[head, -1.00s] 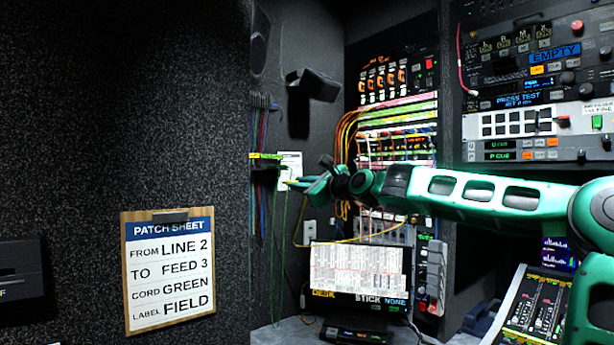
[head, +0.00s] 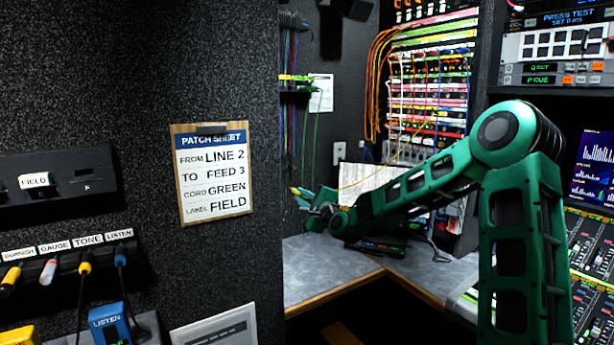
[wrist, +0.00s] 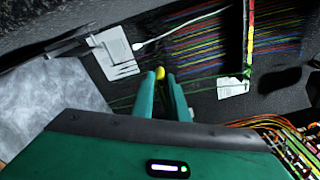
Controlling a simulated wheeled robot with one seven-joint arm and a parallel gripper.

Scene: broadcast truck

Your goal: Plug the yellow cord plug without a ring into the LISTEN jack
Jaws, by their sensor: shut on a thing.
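My gripper (head: 304,196) is at the left end of my arm, above the back of the desk in the head view. In the wrist view its fingers (wrist: 160,80) are shut on a small yellow plug (wrist: 160,72). Only the plug's rounded end shows, so I cannot tell whether it has a ring. At lower left in the head view, a LISTEN label (head: 119,234) sits on a rack above a blue-ended cord (head: 120,259). Below it stands a blue box marked LISTEN (head: 107,322). Its jack opening is not clearly visible. My gripper is far to the right of both.
The patch sheet (head: 211,174) hangs on the dark wall between the rack and my gripper. A wall edge divides it from the grey desk (head: 325,262). Coloured cords (head: 292,60) hang behind. A patch bay (head: 428,90) and a mixing console (head: 590,240) are at right.

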